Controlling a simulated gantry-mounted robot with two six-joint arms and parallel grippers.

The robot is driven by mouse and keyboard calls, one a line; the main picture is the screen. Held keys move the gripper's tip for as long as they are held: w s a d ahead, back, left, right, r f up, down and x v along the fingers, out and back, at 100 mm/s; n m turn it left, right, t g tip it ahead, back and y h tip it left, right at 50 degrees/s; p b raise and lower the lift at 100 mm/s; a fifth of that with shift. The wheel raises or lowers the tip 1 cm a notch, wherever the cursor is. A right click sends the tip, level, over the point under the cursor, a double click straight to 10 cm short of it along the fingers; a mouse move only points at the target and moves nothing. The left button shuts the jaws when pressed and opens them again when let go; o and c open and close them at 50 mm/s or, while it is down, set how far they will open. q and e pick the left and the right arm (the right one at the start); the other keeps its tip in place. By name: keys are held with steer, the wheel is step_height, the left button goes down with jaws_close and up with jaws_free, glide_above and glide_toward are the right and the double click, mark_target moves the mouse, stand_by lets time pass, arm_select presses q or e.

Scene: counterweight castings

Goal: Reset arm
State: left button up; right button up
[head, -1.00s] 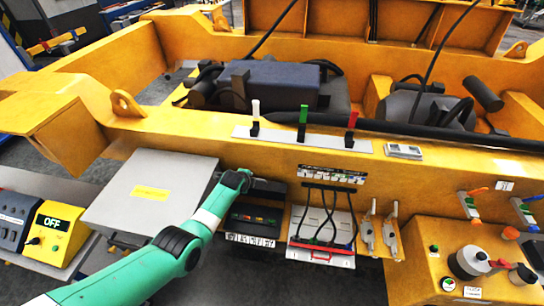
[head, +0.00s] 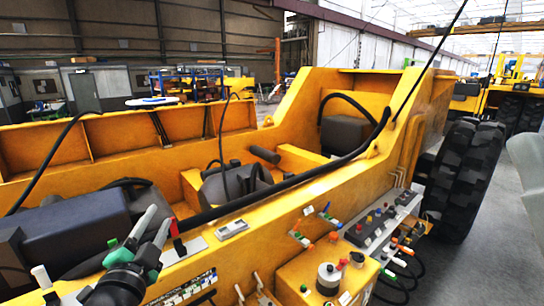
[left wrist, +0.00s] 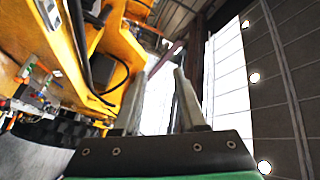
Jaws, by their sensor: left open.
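My left gripper (head: 158,222) is at the lower left of the head view, in front of the yellow machine frame (head: 255,225). Its two grey fingers point upward and stand apart, with nothing between them. In the left wrist view the fingers (left wrist: 160,75) are also apart and empty, with the roof and bright windows behind them. The gripper hides part of the lever plate near a red-handled lever (head: 176,230). A white-handled lever (head: 41,276) stands left of the gripper. My right gripper does not show.
A yellow panel with knobs (head: 328,277) and a grey button box (head: 378,228) project from the frame's near side. Black cables (head: 335,170) run along the frame. A large black tyre (head: 465,180) stands at the right. The space above the frame is open.

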arm_select(q)
steer(key=s+d+r+n+t+h, duration=0.1)
steer(key=s+d+r+t, duration=0.2)
steer(key=r, duration=0.4)
steer(key=s+d+r+n+t+h, duration=0.1)
steer(key=s+d+r, duration=0.2)
steer(key=s+r, duration=0.25)
steer(key=s+r+n+t+h, duration=0.1)
steer(key=s+r+n+t, duration=0.1)
steer(key=s+r, duration=0.3)
steer(key=s+d+r+n+t+h, duration=0.1)
steer(key=s+r+n, duration=0.4)
steer(key=s, duration=0.5)
steer(key=shift+d+r+t, duration=0.25)
steer(key=shift+t, duration=0.65)
